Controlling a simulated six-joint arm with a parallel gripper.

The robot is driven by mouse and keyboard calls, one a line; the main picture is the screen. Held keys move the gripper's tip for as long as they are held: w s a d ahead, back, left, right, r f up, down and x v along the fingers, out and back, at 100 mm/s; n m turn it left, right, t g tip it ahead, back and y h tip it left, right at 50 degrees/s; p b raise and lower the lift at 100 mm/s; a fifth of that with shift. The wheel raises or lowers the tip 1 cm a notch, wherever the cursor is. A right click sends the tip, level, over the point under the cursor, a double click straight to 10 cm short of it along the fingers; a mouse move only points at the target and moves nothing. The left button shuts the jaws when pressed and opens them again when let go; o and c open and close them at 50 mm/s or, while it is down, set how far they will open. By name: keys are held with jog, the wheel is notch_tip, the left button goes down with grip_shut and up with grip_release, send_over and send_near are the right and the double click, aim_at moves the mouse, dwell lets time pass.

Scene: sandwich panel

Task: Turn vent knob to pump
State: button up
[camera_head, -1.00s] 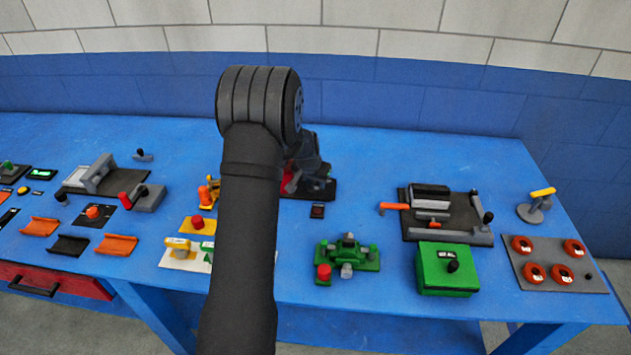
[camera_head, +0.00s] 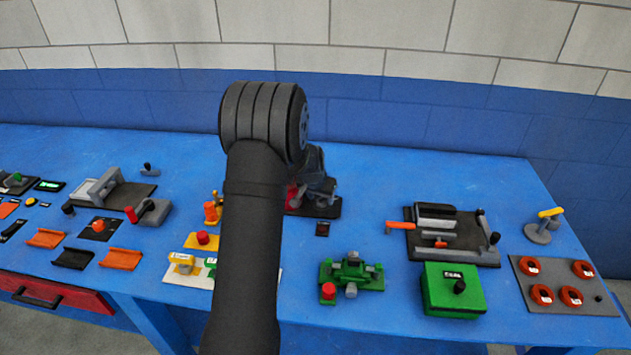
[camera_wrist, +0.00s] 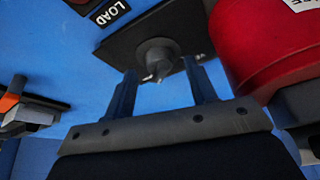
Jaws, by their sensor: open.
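In the wrist view, a grey knob (camera_wrist: 158,57) with a pointed end stands on a black plate (camera_wrist: 118,48). It looks like the vent knob, but its label is mostly hidden, so I cannot read its setting. My gripper (camera_wrist: 159,76) is open, with one finger to each side of the knob's near end. I cannot tell whether the fingers touch it. In the head view, my gripper (camera_head: 320,184) is a dark shape over the black base (camera_head: 329,208), and my arm hides the knob.
A large red cylinder (camera_wrist: 265,40) stands close to the right finger. A LOAD label (camera_wrist: 109,11) lies at the upper left. A green valve block (camera_head: 351,275) and a green box (camera_head: 452,300) stand nearer the front.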

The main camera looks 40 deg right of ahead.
jog(key=v, duration=1.6)
jog(key=shift+f, duration=0.2)
jog(key=x, duration=1.7)
jog(key=shift+d+f, duration=0.1)
